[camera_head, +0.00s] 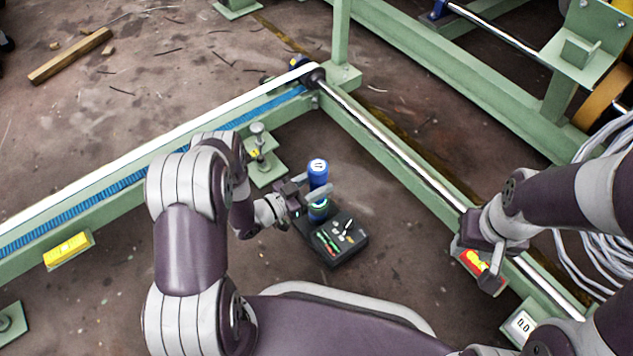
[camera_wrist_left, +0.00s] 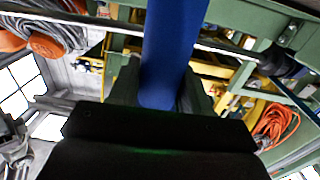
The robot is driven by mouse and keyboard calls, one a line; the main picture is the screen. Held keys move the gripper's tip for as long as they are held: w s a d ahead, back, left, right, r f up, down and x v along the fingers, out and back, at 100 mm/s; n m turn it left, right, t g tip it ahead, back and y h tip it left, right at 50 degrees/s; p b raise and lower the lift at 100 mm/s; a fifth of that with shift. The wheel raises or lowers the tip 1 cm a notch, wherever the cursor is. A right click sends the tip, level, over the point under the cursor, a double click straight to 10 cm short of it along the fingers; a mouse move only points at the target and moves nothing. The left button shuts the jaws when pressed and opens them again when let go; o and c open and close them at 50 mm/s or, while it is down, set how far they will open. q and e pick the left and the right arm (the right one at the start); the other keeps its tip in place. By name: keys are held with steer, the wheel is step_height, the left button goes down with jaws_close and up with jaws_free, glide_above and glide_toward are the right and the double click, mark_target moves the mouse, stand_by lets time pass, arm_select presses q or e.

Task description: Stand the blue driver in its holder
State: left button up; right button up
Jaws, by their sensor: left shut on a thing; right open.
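The blue driver (camera_head: 318,172) is upright in the head view, with a pale marked cap on top. My left gripper (camera_head: 318,194) is shut around its body. In the left wrist view the blue shaft (camera_wrist_left: 172,50) rises between the dark fingers. The black holder (camera_head: 345,257), with small coloured pieces on top, lies on the floor just below and in front of the driver. The driver's lower end meets the holder's back-left part in the picture; I cannot tell whether it is seated or above it. My right gripper (camera_head: 488,270) is open, over the frame's right rail.
A green frame (camera_head: 400,170) with a steel rod encloses this floor area. A red and yellow item (camera_head: 474,259) is beside my right gripper. A yellow level (camera_head: 68,249) is on the left beam. White cables (camera_head: 585,265) hang at right. Floor right of the holder is clear.

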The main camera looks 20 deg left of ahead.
arm_select(q)
steer(key=shift+f, duration=0.1)
stand_by(0.3)
steer(key=o, duration=1.3)
steer(key=p+v, duration=0.5)
steer(key=v, duration=0.7)
steer(key=shift+s+a, duration=0.25)
steer(key=shift+f, duration=0.15)
